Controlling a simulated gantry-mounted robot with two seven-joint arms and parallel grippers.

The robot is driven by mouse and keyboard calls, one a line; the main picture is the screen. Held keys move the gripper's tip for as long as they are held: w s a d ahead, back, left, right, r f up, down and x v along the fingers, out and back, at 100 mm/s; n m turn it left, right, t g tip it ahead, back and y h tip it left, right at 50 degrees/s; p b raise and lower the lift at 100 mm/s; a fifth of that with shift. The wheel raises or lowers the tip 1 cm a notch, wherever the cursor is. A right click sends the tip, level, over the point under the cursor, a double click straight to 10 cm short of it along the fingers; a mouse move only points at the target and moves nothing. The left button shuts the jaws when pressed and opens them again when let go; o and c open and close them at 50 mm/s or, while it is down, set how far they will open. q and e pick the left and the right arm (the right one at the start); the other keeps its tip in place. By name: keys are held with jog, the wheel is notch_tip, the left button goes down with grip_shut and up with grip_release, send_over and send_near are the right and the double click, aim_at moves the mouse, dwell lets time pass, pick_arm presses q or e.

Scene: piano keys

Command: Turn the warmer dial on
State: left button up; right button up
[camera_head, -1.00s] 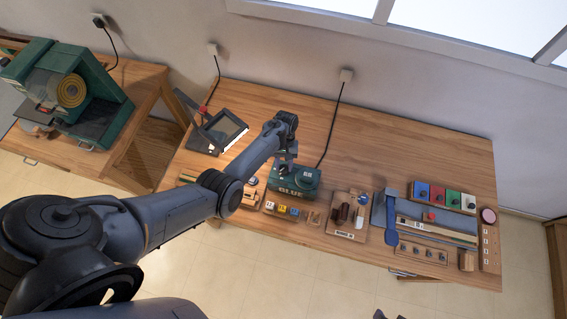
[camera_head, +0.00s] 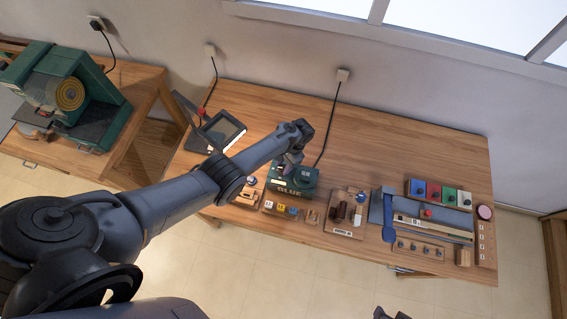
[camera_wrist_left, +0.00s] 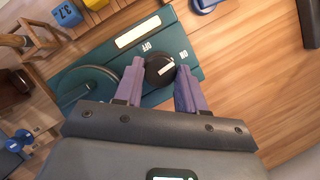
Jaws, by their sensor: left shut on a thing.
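The warmer is a green box (camera_head: 305,189) with lettering on its front, standing near the middle of the table's front side. In the left wrist view its green top (camera_wrist_left: 188,45) carries OFF and ON labels and a pale plate. The black dial (camera_wrist_left: 159,70) with a white mark sits just below these labels. My left gripper (camera_head: 291,160) is at the warmer's top. Its two purple fingers (camera_wrist_left: 160,82) stand on either side of the dial, shut on it. In the head view the fingers partly hide the dial. A dark tip at the bottom edge may be my right gripper (camera_head: 390,314).
A black-framed stand (camera_head: 222,130) is left of the warmer. Small labelled blocks (camera_head: 281,208) lie in front. A tray with brown pieces (camera_head: 344,228) and a blue tool (camera_head: 389,215) are to the right. The table behind the warmer is clear except for a cable.

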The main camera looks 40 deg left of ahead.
pick_arm(q)
jog(key=shift+m, duration=0.5)
jog(key=shift+y, duration=0.3)
jog(key=o, duration=1.1)
jog(key=shift+c, duration=0.2)
jog(key=shift+w+d+r, duration=0.15)
jog(key=shift+r, duration=0.3)
jog(key=p+v, duration=0.1)
jog(key=v, duration=0.9)
jog(key=shift+p, duration=0.3)
jog(key=shift+f, duration=0.1)
